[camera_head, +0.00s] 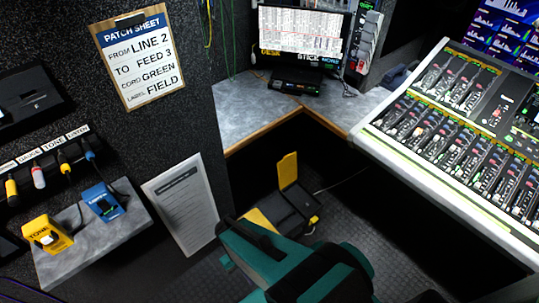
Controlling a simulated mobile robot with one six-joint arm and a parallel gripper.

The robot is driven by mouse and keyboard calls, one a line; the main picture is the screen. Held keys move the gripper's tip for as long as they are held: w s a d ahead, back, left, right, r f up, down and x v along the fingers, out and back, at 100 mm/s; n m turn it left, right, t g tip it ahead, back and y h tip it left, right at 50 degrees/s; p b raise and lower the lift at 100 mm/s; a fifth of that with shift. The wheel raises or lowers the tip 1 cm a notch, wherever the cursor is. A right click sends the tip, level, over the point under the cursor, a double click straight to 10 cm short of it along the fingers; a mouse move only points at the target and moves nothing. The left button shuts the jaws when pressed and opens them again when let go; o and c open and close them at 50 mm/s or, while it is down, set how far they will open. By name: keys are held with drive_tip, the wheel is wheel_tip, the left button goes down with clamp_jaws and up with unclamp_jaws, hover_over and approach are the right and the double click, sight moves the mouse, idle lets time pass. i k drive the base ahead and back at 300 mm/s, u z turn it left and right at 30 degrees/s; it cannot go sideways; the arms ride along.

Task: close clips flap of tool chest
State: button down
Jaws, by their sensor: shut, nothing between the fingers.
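The tool chest (297,215) is a dark box with yellow flaps, low on the floor below the corner desk. One yellow flap (287,170) stands upright at its back. Another yellow flap (258,222) lies about flat at the front left, partly covered by my arm. I cannot read any label, so I cannot tell which is the clips flap. My gripper (240,240), teal and black, is at the chest's near left side and looks shut and empty. Its fingertips are hard to make out, and I cannot tell if it touches the chest.
A grey corner desk (240,103) with a wooden edge overhangs the space behind the chest. A mixing console (465,140) juts in at right. A white sheet panel (182,205) and a grey shelf (85,255) are at left. Dark floor (365,225) is clear right of the chest.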

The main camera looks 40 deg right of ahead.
sight(287, 170)
drive_tip(key=u, duration=0.8)
drive_tip(key=k, duration=0.8)
drive_tip(key=z, duration=1.1)
drive_tip(key=i, duration=1)
drive_tip(key=u, duration=0.1)
